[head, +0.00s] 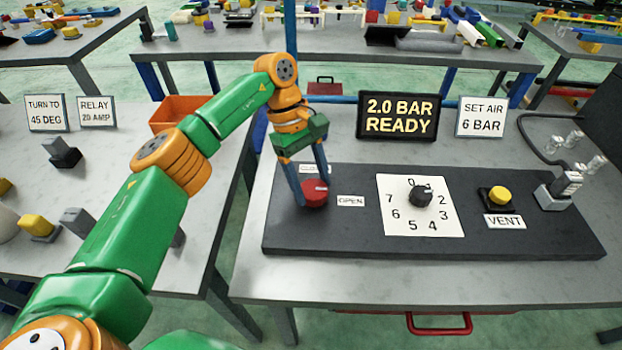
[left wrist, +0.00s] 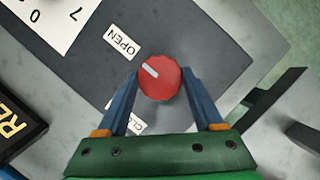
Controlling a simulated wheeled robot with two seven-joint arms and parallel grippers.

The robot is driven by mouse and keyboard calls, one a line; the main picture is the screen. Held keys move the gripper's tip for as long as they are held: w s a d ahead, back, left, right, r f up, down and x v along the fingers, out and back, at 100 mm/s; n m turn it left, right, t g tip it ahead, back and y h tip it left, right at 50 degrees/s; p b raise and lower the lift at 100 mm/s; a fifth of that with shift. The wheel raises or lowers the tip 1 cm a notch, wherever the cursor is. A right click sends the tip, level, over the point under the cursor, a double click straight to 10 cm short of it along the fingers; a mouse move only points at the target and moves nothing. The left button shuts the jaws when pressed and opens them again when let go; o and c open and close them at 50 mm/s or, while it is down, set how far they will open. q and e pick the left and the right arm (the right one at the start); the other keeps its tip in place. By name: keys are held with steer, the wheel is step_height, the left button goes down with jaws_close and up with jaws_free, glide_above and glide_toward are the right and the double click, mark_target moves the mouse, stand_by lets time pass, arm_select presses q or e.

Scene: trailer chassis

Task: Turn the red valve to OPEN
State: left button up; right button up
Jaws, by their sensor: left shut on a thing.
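The red valve (head: 315,195) is a round red knob with a pale pointer line, at the left end of the dark panel. My left gripper (head: 312,188) reaches down over it with one finger on each side, shut on it. In the left wrist view the valve (left wrist: 162,82) sits between the blue fingertips. Its pointer line points up-left in that view, roughly toward the OPEN label (left wrist: 122,42). The CLOSED label (head: 314,168) lies behind the valve and is partly hidden by the fingers. My right gripper is not in view.
The dark panel (head: 330,240) also bears a black dial (head: 420,195) on a numbered white plate and a yellow button (head: 499,195) by a VENT label. Behind it stand a lit "2.0 BAR READY" display (head: 398,117) and a "SET AIR 6 BAR" sign (head: 483,117).

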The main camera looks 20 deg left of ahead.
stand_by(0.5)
arm_select(q)
steer(key=o, duration=1.4)
steer(key=shift+c, duration=0.2)
steer(key=p+v, duration=0.1)
steer(key=v, duration=0.6)
